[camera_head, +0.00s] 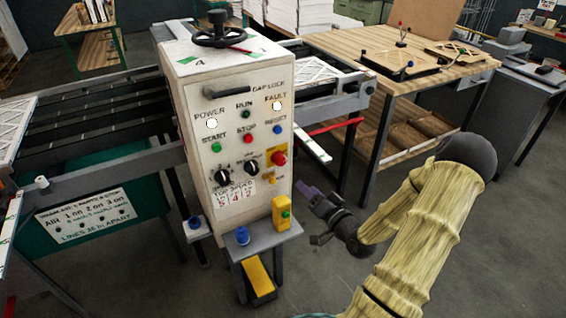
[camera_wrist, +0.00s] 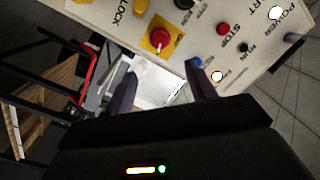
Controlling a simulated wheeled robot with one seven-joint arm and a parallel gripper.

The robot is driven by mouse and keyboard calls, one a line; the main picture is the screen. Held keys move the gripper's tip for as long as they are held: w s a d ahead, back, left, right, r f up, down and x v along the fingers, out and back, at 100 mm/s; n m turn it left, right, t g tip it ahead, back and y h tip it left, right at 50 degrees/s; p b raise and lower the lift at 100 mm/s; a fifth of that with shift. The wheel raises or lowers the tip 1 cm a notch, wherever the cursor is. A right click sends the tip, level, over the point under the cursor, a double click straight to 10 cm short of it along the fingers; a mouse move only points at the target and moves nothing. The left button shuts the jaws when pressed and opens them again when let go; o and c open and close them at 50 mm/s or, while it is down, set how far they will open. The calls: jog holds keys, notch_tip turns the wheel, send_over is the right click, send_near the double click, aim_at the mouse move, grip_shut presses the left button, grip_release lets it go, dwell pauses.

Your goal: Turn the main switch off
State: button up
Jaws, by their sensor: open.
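A white control cabinet (camera_head: 230,115) carries a red knob on a yellow plate (camera_head: 278,157) at the right of its front panel, the likeliest main switch; its label is not readable. The red knob also shows in the wrist view (camera_wrist: 160,37), upper middle, beyond the fingertips. The lamps under POWER (camera_head: 212,123) and FAULT (camera_head: 277,106) glow white. My gripper (camera_head: 305,192) is to the lower right of the knob, apart from the panel. In the wrist view my gripper (camera_wrist: 160,78) has its two dark fingers spread, with nothing between them.
Two black dials (camera_head: 237,172) and small coloured buttons sit left of the red knob. Below the panel, a grey stand (camera_head: 262,238) holds a blue button and a yellow box (camera_head: 282,212). A wooden workbench (camera_head: 400,65) stands behind to the right.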

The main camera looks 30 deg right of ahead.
aim_at(282, 163)
jog(key=w+p, duration=0.1)
jog(key=w, duration=0.4)
jog(key=w+a+p, duration=0.1)
jog(key=w, duration=0.3)
jog(key=w+p, duration=0.1)
jog(key=w, duration=0.4)
jog(key=shift+w+a, duration=0.35)
jog(key=shift+a, duration=0.05)
jog(key=c, duration=0.9)
